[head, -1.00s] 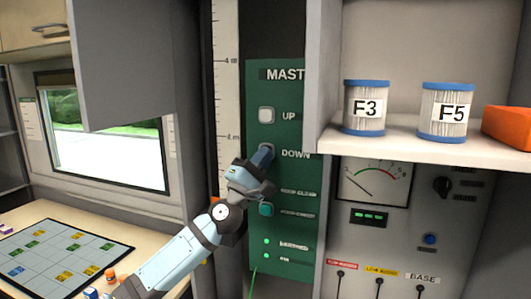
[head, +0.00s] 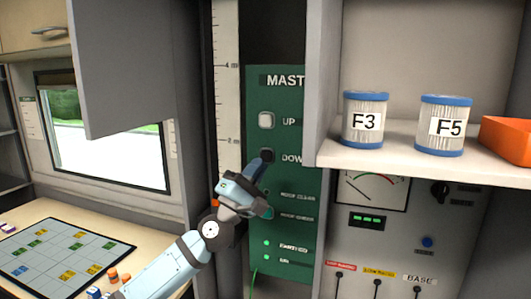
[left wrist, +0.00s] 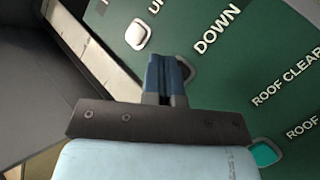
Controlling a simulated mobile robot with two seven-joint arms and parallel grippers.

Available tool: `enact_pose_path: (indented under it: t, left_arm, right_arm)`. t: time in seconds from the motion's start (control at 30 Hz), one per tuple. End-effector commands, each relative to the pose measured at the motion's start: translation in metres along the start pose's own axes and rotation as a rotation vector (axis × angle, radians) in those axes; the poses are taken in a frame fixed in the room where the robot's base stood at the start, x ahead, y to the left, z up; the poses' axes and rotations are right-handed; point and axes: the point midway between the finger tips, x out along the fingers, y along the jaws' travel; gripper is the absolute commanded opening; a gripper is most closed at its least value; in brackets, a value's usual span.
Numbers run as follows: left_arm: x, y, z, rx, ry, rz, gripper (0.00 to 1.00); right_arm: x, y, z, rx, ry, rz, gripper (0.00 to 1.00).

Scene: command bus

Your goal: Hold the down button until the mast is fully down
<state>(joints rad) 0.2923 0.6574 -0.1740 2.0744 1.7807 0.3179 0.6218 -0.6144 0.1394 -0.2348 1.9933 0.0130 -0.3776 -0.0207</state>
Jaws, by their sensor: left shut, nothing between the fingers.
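The green MAST panel (head: 285,110) stands upright in the middle of the head view. Its pale UP button (head: 266,120) is clear. The DOWN button (head: 268,154) sits below it, partly covered by the fingertips of my left gripper (head: 261,163). That gripper is shut and empty. A white height scale (head: 230,100) marked in metres runs left of the panel. My right gripper is not in view.
A teal button (left wrist: 263,152) is below the gripper. A desk with a grid board (head: 65,250) is at left.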

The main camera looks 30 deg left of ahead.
Motion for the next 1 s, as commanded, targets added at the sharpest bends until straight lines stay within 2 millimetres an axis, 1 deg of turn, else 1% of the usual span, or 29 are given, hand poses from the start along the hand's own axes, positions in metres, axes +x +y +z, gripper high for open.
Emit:
enact_pose_path:
  t: [0.03,0.23,0.8,0.87,0.97,1.0]
  left_arm:
    - [-0.003,0.004,0.003,-0.001,0.001,-0.001,0.00]
    - [-0.013,0.010,0.009,0.001,0.001,0.000,0.00]
    - [-0.014,0.010,0.010,0.001,0.001,0.000,0.00]
    - [-0.020,0.001,0.011,0.027,-0.004,-0.016,0.00]
    - [-0.045,-0.031,0.019,0.138,-0.029,-0.075,0.00]
    - [-0.060,-0.048,0.025,0.206,-0.046,-0.111,0.00]
  right_arm:
    - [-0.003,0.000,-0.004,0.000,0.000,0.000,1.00]
    - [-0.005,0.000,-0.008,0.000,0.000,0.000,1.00]
    - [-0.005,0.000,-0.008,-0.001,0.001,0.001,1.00]
    - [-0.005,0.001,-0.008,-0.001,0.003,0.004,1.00]
    - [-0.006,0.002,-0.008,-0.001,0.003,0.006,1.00]
    - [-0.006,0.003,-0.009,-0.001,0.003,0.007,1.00]
